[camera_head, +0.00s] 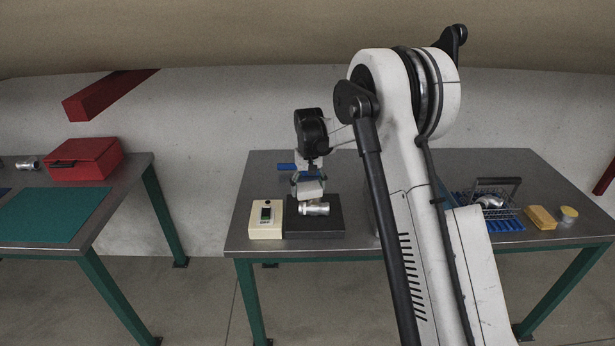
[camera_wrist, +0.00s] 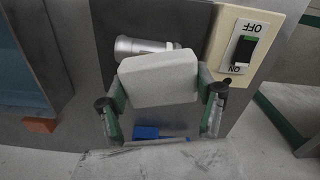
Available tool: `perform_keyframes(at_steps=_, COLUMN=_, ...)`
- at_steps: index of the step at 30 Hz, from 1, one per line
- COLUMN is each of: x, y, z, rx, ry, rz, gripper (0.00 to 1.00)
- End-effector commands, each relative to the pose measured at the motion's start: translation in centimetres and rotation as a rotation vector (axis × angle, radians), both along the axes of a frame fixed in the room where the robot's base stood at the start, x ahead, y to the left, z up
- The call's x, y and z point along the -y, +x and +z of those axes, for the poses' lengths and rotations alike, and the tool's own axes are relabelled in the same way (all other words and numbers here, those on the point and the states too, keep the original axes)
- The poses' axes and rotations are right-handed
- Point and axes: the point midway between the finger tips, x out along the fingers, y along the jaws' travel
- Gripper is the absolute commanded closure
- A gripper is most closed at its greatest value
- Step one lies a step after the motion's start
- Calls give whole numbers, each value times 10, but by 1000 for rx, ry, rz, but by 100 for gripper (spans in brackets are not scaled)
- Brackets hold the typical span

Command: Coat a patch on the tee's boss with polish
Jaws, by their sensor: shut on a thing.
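The tee (camera_head: 315,208) is a shiny silver pipe fitting lying on a dark plate (camera_head: 328,227). My gripper (camera_head: 309,176) is shut on a pale grey block-shaped pad (camera_head: 310,189), just above and slightly left of the tee in the head view. In the wrist view the pad (camera_wrist: 158,80) sits between the fingers of my gripper (camera_wrist: 162,100) and covers part of the tee (camera_wrist: 140,46). The boss is not clearly seen, being small or behind the pad. I cannot tell whether the pad touches the tee.
A cream switch box (camera_head: 265,220) marked ON and OFF stands left of the plate. A blue item (camera_head: 286,166) lies behind. A wire basket (camera_head: 487,205), a yellow block (camera_head: 541,217) and a small round tin (camera_head: 568,214) are at right. The left table holds a red toolbox (camera_head: 86,160) and green mat (camera_head: 50,215).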

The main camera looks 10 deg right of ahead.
Motion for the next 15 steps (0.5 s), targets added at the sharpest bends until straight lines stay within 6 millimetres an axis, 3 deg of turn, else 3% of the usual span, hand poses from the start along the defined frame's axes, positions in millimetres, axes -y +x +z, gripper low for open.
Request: perform_keyframes(at_steps=15, x=0, y=0, z=42, rx=0, ry=0, rz=0, gripper=63)
